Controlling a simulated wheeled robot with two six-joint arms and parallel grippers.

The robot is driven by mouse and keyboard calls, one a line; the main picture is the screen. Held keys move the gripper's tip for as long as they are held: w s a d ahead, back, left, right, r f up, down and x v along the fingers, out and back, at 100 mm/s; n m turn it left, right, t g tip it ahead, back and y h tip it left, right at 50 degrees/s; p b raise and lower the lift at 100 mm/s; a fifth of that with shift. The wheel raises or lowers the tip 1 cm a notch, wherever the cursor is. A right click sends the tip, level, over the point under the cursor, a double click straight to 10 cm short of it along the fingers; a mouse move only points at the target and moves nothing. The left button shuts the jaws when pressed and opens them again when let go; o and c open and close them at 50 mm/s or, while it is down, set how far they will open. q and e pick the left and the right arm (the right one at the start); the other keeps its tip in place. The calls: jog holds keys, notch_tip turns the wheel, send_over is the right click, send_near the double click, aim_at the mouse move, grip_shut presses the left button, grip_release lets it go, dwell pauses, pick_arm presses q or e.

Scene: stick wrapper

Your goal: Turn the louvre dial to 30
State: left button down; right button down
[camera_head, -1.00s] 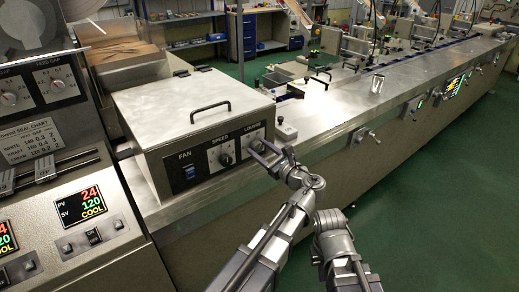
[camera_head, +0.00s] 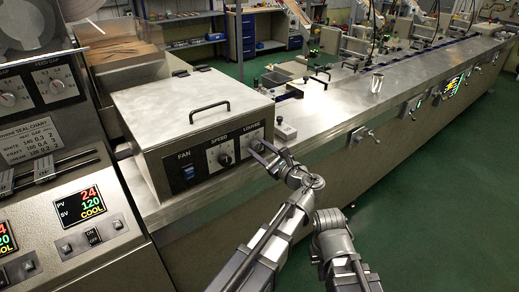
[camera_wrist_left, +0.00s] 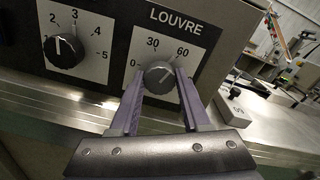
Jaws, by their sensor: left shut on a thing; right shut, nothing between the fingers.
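The louvre dial (camera_wrist_left: 158,77) is a dark round knob on a white plate marked 0, 30 and 60, under the word LOUVRE. Its pale pointer line seems to point up and right, towards the 60 side; the exact reading is hard to tell. My left gripper (camera_wrist_left: 160,84) has one finger on each side of the knob and is shut on it. In the head view the left gripper (camera_head: 259,147) is at the right end of the box's front panel, partly covering the dial. My right gripper is not seen; only part of that arm shows.
The speed dial (camera_wrist_left: 65,51) is left of the louvre dial, its pointer near 1. A blue fan switch (camera_head: 188,172) is further left on the steel box (camera_head: 185,105). A small block (camera_head: 286,131) is just right of the box.

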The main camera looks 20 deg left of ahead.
pick_arm(q)
jog(key=n, duration=1)
dwell(0.6)
jog(key=shift+c, duration=1.8)
grip_release()
jog(key=shift+s, duration=0.1)
